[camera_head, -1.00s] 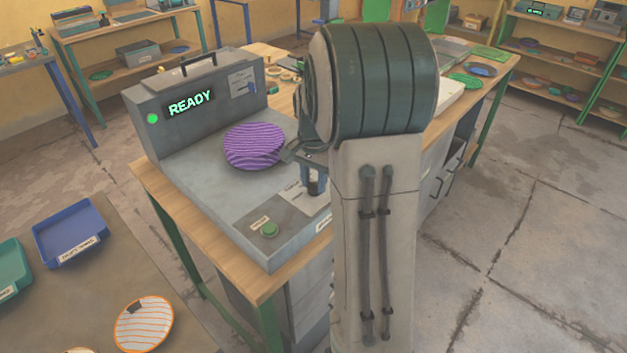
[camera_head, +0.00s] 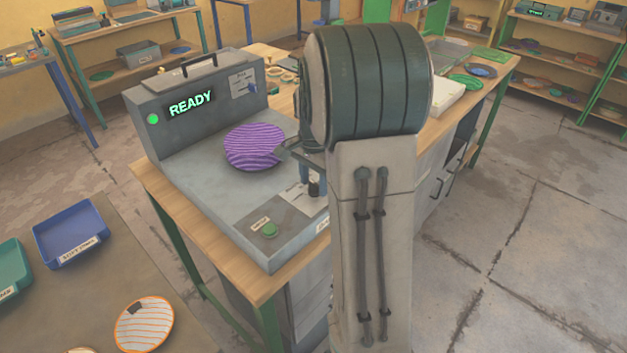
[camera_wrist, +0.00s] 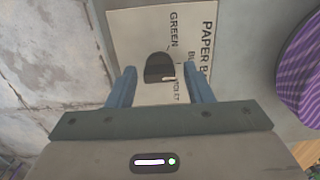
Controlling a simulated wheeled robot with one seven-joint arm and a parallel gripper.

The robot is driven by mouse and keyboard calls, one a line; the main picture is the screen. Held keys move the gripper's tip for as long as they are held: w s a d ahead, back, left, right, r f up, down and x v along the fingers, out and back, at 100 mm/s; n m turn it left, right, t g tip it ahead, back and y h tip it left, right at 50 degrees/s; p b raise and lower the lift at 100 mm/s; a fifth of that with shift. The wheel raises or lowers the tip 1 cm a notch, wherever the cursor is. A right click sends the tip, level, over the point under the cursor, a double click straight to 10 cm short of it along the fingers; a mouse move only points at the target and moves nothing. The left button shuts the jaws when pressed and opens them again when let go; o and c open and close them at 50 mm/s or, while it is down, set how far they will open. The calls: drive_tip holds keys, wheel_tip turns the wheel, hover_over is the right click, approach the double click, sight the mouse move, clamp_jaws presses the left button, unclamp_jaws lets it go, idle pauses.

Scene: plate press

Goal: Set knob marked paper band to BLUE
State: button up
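The paper band knob (camera_wrist: 155,65) is a dark, rounded knob on a pale label plate (camera_wrist: 122,35) in the wrist view. It also shows in the head view (camera_head: 314,188), beside my arm. The plate reads PAPER B..., GREEN and part of BLUE; a third word is partly hidden. A small light mark lies on the knob's lower edge, but I cannot tell its setting for sure. My gripper (camera_wrist: 160,72) is open, its blue fingers on either side of the knob with gaps. In the head view my arm partly hides the gripper.
A purple striped plate (camera_head: 255,147) lies on the press (camera_head: 200,180), close to my gripper. A green button (camera_head: 269,230) is at the press's front corner. The press display (camera_head: 190,103) reads READY. Another knob (camera_head: 252,88) is on its back panel.

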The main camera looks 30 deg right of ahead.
drive_tip(key=shift+r, duration=0.1)
wheel_tip(320, 180, up, 14)
drive_tip(key=shift+f, duration=0.2)
idle(0.4)
